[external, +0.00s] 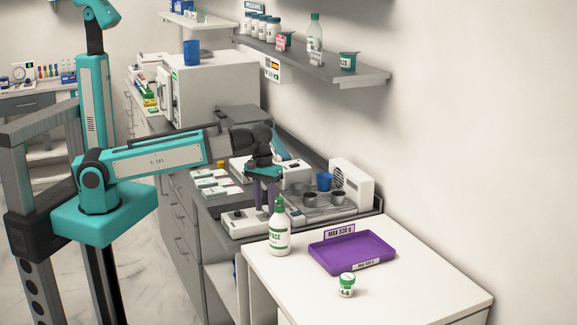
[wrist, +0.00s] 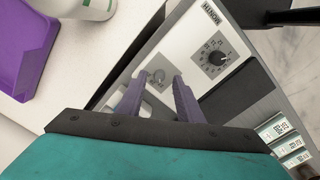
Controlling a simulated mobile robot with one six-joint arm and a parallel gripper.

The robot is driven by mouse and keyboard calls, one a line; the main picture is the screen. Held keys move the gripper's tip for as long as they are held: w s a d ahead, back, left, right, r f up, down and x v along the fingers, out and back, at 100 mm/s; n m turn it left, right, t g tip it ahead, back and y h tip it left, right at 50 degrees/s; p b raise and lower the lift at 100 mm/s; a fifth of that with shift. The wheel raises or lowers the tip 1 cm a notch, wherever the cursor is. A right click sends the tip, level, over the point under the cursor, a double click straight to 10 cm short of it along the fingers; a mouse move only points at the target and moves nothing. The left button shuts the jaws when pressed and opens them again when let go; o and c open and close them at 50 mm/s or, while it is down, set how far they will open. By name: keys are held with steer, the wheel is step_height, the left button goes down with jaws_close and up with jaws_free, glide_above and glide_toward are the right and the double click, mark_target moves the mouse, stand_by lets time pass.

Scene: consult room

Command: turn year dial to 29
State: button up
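A white dial box (wrist: 190,35) shows in the wrist view with lettering that looks like MONTH, upside down. It carries a black pointer dial (wrist: 215,58) inside a ring of marks, too small to read. I cannot tell which one is the year dial. My gripper (wrist: 161,82) points down with its two purple fingers apart and nothing between them that I can see held. In the external view my gripper (external: 265,200) hangs at the right end of the white dial box (external: 243,222).
A white bottle with green cap (external: 280,228) stands close to my gripper, beside a purple tray (external: 352,252) and a small jar (external: 346,285). A grey rack with cups (external: 330,212) lies right behind. Small boxes (external: 214,183) lie on the left counter.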

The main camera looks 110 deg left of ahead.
steer(key=shift+f, duration=0.75)
jaws_close()
